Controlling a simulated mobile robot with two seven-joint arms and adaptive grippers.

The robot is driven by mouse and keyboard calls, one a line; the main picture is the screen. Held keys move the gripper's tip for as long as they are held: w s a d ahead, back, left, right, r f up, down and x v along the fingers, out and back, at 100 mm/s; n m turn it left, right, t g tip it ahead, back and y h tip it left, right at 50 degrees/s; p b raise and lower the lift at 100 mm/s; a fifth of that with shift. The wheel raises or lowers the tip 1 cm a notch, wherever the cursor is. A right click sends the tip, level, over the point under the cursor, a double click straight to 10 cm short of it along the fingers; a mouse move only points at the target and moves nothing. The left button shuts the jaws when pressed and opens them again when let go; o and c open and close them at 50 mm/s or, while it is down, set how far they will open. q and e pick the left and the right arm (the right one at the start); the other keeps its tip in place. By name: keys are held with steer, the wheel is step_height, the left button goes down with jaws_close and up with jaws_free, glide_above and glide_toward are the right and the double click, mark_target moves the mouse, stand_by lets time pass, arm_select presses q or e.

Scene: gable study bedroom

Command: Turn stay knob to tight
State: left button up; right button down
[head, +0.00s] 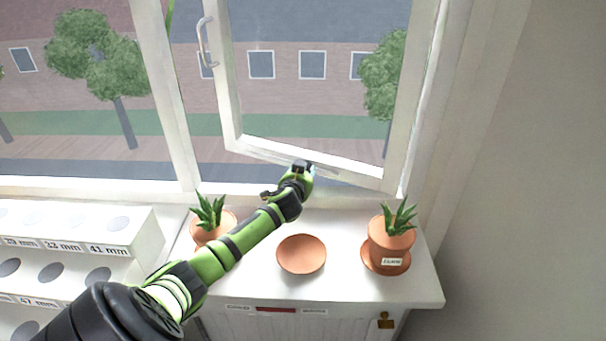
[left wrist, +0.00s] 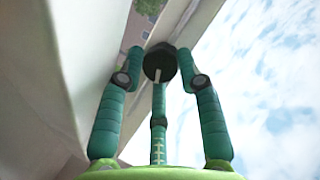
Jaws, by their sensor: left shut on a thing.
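The stay knob (left wrist: 160,62) is a dark, faceted knob with a pale line on its face, in the upper middle of the left wrist view. It sits at the lower edge of the open window sash (head: 310,160). My left gripper (head: 302,168) reaches up to that edge from below, and its fingers (left wrist: 161,74) are shut around the knob. In the head view the gripper hides most of the knob. I cannot read any tight marking. My right gripper is in neither view.
Below my arm, the white sill holds an empty terracotta saucer (head: 301,254), a left potted plant (head: 211,221) and a right potted plant (head: 391,235) with a label. A white rack with labelled holes (head: 70,243) stands at left.

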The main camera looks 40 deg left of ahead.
arm_select(q)
steer(key=f+m+y+b, duration=0.1)
steer(key=m+b, duration=0.1)
steer(key=shift+m+y, duration=0.3)
steer(key=shift+m, duration=0.1)
steer(key=m+y+b, duration=0.1)
steer(key=m+b, duration=0.1)
steer(key=shift+m+b, duration=0.3)
steer(key=shift+b, duration=0.05)
steer(key=m+b, duration=0.1)
steer(key=m+t+y+b, duration=0.1)
steer(key=shift+a+r+m, duration=0.15)
steer(key=shift+m, duration=0.25)
steer(key=shift+r, duration=0.1)
steer(key=shift+r, duration=0.2)
steer(key=o, duration=1.1)
steer(key=shift+a, duration=0.1)
steer(key=shift+f, duration=0.15)
